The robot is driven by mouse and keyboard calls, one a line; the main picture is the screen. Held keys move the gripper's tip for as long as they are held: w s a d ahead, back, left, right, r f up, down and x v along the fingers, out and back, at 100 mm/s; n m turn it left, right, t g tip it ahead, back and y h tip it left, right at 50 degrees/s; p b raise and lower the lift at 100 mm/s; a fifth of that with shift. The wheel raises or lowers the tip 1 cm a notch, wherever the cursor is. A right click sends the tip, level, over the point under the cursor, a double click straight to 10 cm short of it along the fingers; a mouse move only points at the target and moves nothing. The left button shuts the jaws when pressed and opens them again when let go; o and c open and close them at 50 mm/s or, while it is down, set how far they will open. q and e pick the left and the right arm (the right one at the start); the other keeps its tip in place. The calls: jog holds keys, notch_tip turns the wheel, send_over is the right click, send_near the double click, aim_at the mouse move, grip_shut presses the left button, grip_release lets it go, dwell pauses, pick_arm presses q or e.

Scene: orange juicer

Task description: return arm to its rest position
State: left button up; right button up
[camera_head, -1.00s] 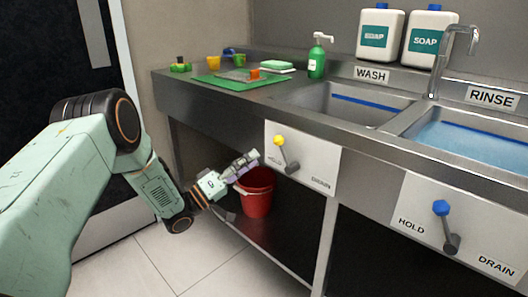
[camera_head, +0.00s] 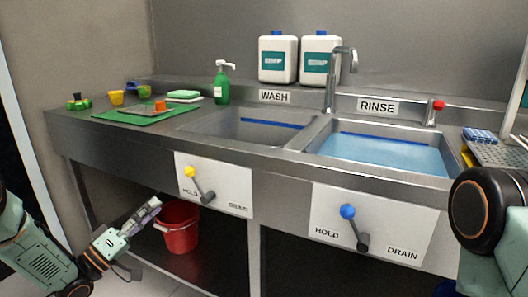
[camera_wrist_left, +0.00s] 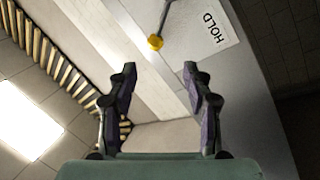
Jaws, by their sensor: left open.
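My left gripper (camera_head: 146,212) is in front of the counter at the lower left of the head view, beside the red bucket and below the wash-side panel. In the left wrist view its two fingers (camera_wrist_left: 156,92) stand apart with nothing between them. The yellow-knobbed lever (camera_head: 190,172) on the hold/drain panel is apart from the gripper; its yellow knob (camera_wrist_left: 155,42) shows beyond the fingers in the wrist view. Part of my right arm shows at the right edge of the head view, but its gripper is out of sight.
A red bucket (camera_head: 178,229) stands on the lower shelf. The wash sink (camera_head: 243,128) looks empty; the rinse sink (camera_head: 384,153) holds blue water. A blue-knobbed lever (camera_head: 348,212) is on the right panel. A green mat (camera_head: 127,119), soap pump (camera_head: 221,86) and soap jugs (camera_head: 277,60) are on top.

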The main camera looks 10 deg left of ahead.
pick_arm(q)
notch_tip(320, 180, down, 10)
jog(key=n+g+y, duration=0.1)
jog(key=g+y, duration=0.1)
jog(key=y, duration=0.5)
jog(key=s+d+f+g+y+p, duration=0.25)
jog(key=s+d+f+g, duration=0.3)
jog(key=s+f, duration=0.45)
jog(key=s+d+f+m+g+p, duration=0.1)
jog(key=s+d+f+g, duration=0.15)
jog(key=s, duration=0.55)
jog(key=s+d+f+m+g+p, duration=0.15)
jog(key=s+g, duration=0.25)
jog(key=s, duration=0.4)
jog(key=s+r+g+y+p, duration=0.1)
jog(key=s+r+g, duration=0.1)
jog(key=s, duration=0.5)
jog(key=s+d+r+m+g+y+p, duration=0.1)
jog(key=s+r+g, duration=0.1)
jog(key=s, duration=0.6)
jog(key=shift+d+g, duration=0.15)
jog(key=shift+g, duration=0.15)
jog(key=shift+w+m, duration=0.1)
jog(key=shift+m, duration=0.15)
